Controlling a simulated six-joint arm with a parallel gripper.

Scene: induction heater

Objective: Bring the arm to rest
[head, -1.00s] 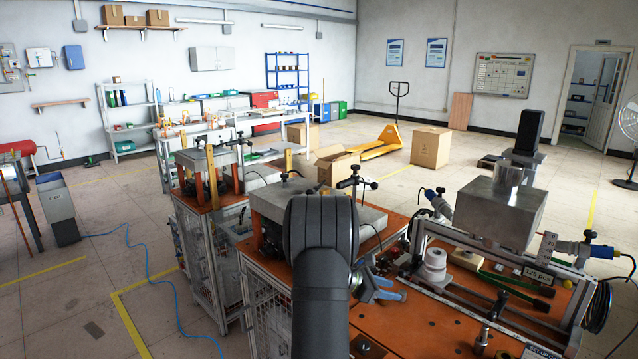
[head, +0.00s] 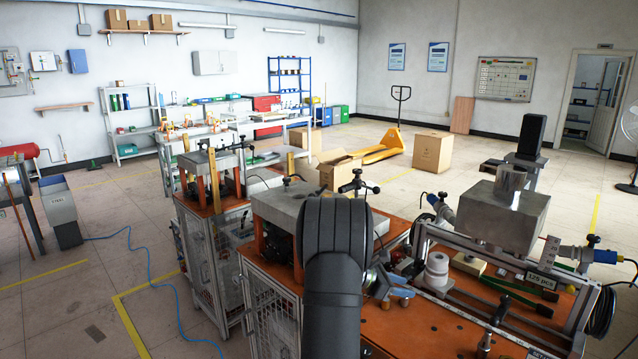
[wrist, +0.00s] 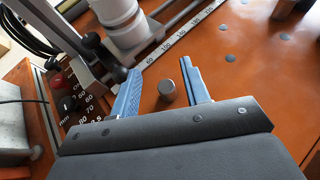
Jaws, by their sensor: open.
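My gripper (wrist: 162,94) shows in the wrist view with its two blue fingers spread apart above the orange bench top (wrist: 245,65). A small grey cylinder (wrist: 166,90) shows in the gap between the fingers. It appears to stand on the bench top below them, with no finger seen touching it. In the head view my dark arm covers the middle of the bench and hides most of the gripper; a bit of blue finger shows just right of it.
A rail with a ruler scale (wrist: 180,38) and a white cylindrical part (wrist: 125,20) stand close to the gripper. In the head view a metal block (head: 500,215) sits on the heater frame at right, and a grey-topped machine (head: 285,205) stands behind my arm.

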